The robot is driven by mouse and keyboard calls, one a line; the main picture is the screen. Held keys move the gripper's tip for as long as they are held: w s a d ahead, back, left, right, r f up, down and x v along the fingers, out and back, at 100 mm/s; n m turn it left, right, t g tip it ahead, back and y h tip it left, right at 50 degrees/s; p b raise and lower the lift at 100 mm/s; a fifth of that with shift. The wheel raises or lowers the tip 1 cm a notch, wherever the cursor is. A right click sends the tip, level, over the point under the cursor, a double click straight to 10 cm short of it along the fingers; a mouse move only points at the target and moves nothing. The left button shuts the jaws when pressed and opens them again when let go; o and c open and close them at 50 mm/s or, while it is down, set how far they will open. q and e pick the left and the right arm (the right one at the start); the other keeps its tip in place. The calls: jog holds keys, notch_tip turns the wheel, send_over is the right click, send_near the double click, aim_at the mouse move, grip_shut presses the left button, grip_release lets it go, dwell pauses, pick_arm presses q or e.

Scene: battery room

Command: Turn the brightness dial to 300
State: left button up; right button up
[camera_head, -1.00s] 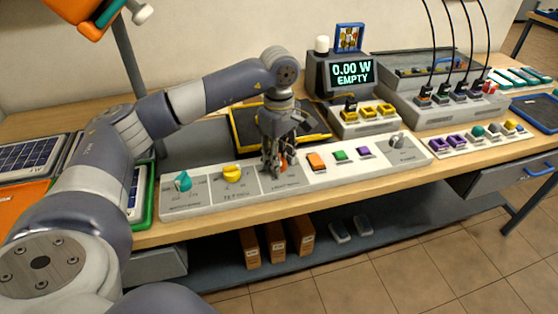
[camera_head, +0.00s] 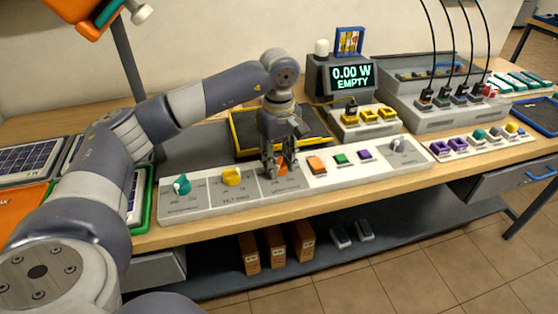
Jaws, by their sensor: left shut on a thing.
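The long pale control panel (camera_head: 215,209) lies along the bench front with a teal dial (camera_head: 182,185), a yellow dial (camera_head: 231,176) and an orange-red dial (camera_head: 283,168). The label by the orange-red dial is too small to read, so I cannot tell its setting. My left gripper (camera_head: 279,172) reaches down over this dial and is shut on it, with its fingers on either side and partly hiding it. My right gripper is not in view.
Right of the gripper are orange (camera_head: 317,166), green (camera_head: 340,159) and purple (camera_head: 364,155) buttons and a grey knob (camera_head: 397,145). Behind, a display (camera_head: 351,76) reads 0.00 W EMPTY. A yellow-edged dark tray (camera_head: 236,134) lies behind my gripper.

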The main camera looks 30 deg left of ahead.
aim_at(279, 161)
pick_arm(q)
jog(key=o, duration=1.1)
notch_tip(279, 161, up, 12)
jog(key=shift+r, duration=0.1)
